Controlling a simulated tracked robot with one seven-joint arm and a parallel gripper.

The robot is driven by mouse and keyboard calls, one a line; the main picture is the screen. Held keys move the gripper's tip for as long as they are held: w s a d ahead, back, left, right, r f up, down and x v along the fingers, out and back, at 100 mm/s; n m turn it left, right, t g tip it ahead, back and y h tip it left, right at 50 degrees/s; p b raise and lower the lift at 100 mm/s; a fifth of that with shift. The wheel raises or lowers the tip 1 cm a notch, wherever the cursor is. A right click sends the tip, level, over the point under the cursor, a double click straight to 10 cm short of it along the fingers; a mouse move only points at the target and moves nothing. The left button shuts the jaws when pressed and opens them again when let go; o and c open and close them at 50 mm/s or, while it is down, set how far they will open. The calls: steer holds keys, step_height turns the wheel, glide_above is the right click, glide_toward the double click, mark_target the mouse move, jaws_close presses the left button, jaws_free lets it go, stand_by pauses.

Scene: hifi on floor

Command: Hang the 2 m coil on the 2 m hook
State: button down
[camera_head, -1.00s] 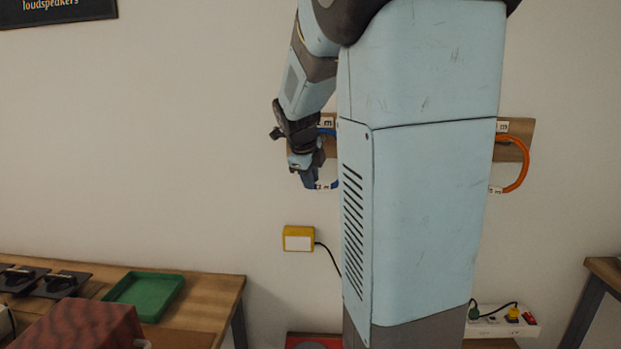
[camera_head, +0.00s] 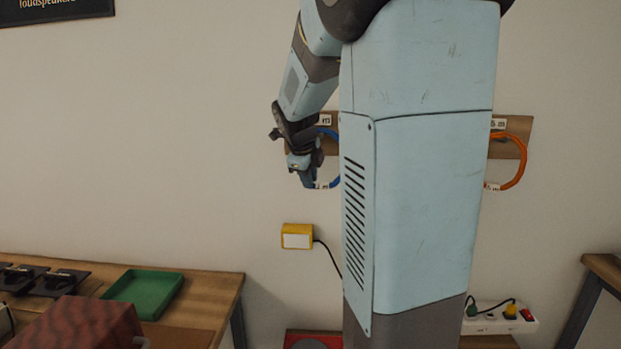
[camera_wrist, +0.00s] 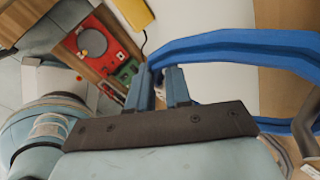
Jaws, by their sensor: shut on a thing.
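My gripper (camera_head: 310,178) is up at the wall, shut on a blue coil (camera_head: 333,166). In the wrist view the fingertips (camera_wrist: 166,76) pinch one side of the blue coil (camera_wrist: 235,46), which stretches off to the right. A white tag hangs on the coil's lower part in the head view. A wooden hook board (camera_head: 515,148) runs along the wall behind my arm, with white labels on it. The label above the blue coil shows only an "m"; its number is hidden. My arm hides the hook there, so I cannot tell if the coil touches it.
An orange coil (camera_head: 523,163) hangs at the board's right end, under a label reading "5 m". A yellow box (camera_head: 297,236) with a cable is on the wall below. A bench with a green tray (camera_head: 145,293) stands left; a power strip (camera_head: 500,320) is low right.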

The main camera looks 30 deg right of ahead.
steer(key=c, duration=1.3)
jaws_free()
steer(key=shift+a+f, duration=0.1)
steer(key=shift+f, duration=0.25)
steer(key=shift+c, duration=0.2)
steer(key=o, duration=0.4)
steer(key=shift+r, duration=0.15)
steer(key=shift+c, duration=0.2)
steer(key=v, duration=1.4)
step_height(320, 180, down, 7)
